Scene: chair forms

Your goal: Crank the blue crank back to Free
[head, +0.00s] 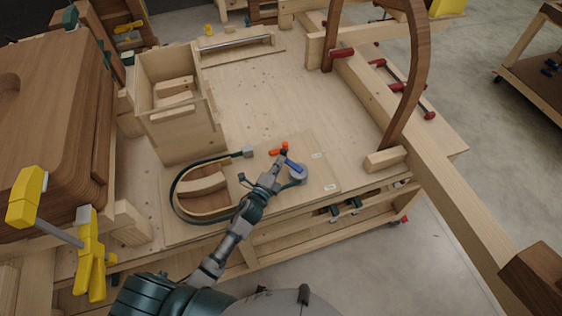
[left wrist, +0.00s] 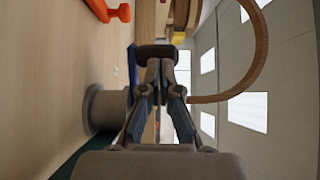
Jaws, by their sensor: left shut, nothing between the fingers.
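The blue crank (head: 294,165) sits on a round grey hub (head: 299,175) on a wooden board on the bench. My left gripper (head: 282,157) is shut and empty, close beside the crank's upper left end. In the left wrist view, the shut fingers (left wrist: 157,52) are just right of a blue strip of the crank (left wrist: 132,64) and the grey hub (left wrist: 103,108). I cannot tell whether they touch the crank. Two small white labels, one above right (head: 317,155) and one below right (head: 331,188), are too small to read. My right gripper is not in view.
An orange handle (head: 279,149) lies just beyond the fingers. A tall curved wooden frame (head: 424,70) rises at right. The bench's middle is clear.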

